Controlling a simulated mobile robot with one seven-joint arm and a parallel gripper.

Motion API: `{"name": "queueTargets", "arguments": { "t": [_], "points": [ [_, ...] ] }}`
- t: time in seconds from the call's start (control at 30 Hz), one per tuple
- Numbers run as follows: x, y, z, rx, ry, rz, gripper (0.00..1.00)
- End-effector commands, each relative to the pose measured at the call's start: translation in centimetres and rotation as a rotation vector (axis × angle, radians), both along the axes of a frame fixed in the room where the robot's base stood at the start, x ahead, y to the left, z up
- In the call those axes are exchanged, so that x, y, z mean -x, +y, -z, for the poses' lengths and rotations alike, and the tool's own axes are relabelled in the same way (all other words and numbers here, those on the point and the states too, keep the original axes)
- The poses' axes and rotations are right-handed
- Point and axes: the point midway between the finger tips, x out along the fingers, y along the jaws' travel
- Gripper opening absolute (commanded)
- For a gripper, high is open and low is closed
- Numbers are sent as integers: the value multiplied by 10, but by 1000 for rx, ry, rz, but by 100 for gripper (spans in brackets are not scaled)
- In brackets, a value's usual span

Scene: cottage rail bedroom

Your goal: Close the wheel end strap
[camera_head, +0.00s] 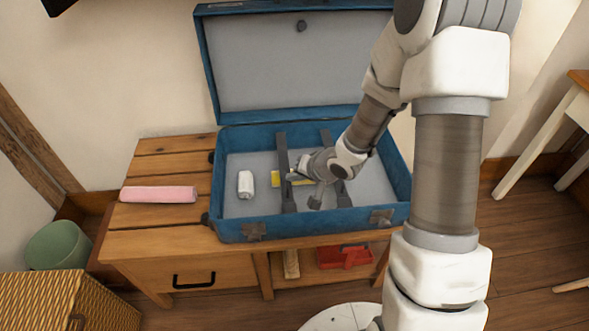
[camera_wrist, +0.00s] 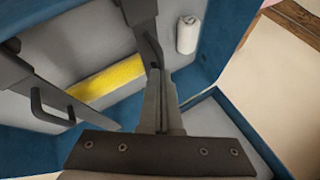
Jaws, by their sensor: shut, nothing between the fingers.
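A blue suitcase (camera_head: 222,190) stands open on a wooden bench, with its lid (camera_head: 290,75) raised at the back. Two dark straps with handles run across its grey interior: a left strap (camera_head: 286,195) and a right strap (camera_head: 329,142). In the wrist view, one strap (camera_wrist: 138,12) is close to my fingertips and the other (camera_wrist: 45,85) is at the left. My gripper (camera_head: 294,176) is inside the case near the left strap. Its fingers (camera_wrist: 158,78) are shut and empty; contact is unclear.
A white cylinder (camera_head: 245,184) and a yellow item (camera_head: 275,179) lie in the case; the yellow one passes beneath the straps. A pink roll (camera_head: 158,194) lies on the bench (camera_head: 150,215). A green bin (camera_head: 58,246) and wicker box (camera_head: 65,300) stand at the left.

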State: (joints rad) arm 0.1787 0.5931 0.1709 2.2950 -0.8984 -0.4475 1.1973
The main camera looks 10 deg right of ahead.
Motion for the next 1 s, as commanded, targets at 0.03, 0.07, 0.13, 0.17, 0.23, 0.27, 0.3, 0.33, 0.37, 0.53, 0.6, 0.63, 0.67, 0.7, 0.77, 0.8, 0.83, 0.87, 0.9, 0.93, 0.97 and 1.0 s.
{"name": "queueTargets", "arguments": {
  "t": [0.03, 0.07, 0.13, 0.17, 0.23, 0.27, 0.3, 0.33, 0.37, 0.53, 0.6, 0.63, 0.67, 0.7, 0.77, 0.8, 0.83, 0.87, 0.9, 0.93, 0.97, 1.0],
  "points": [
    [0, 0, 8, -1, 2, 1, 0],
    [0, 0, 10, -1, 2, 1, 0],
    [0, 0, 13, 0, 2, 1, 0],
    [0, 0, 14, 0, 2, 1, 0],
    [1, 0, 14, 1, 2, 0, 0],
    [1, 0, 14, 1, 3, -1, 0],
    [1, 0, 15, 1, 4, -1, 0],
    [1, 1, 15, 1, 4, -1, 0],
    [1, 1, 15, 1, 5, -2, 0],
    [2, 1, 16, 1, 8, -2, 0],
    [2, 1, 15, 1, 9, -3, 0],
    [3, 1, 14, 1, 9, -3, 0],
    [3, 2, 13, 0, 10, -3, 0],
    [3, 2, 12, 0, 10, -3, 0],
    [3, 2, 9, 0, 11, -4, 0],
    [3, 2, 7, 0, 12, -5, 0],
    [4, 2, 6, 0, 12, -5, 0],
    [4, 2, 4, 0, 12, -5, 0],
    [3, 2, 2, 1, 10, -5, 0],
    [3, 2, 1, 1, 9, -4, 0],
    [3, 2, 0, 0, 9, -5, 0],
    [3, 1, -1, 0, 7, -4, 0]
  ]
}}
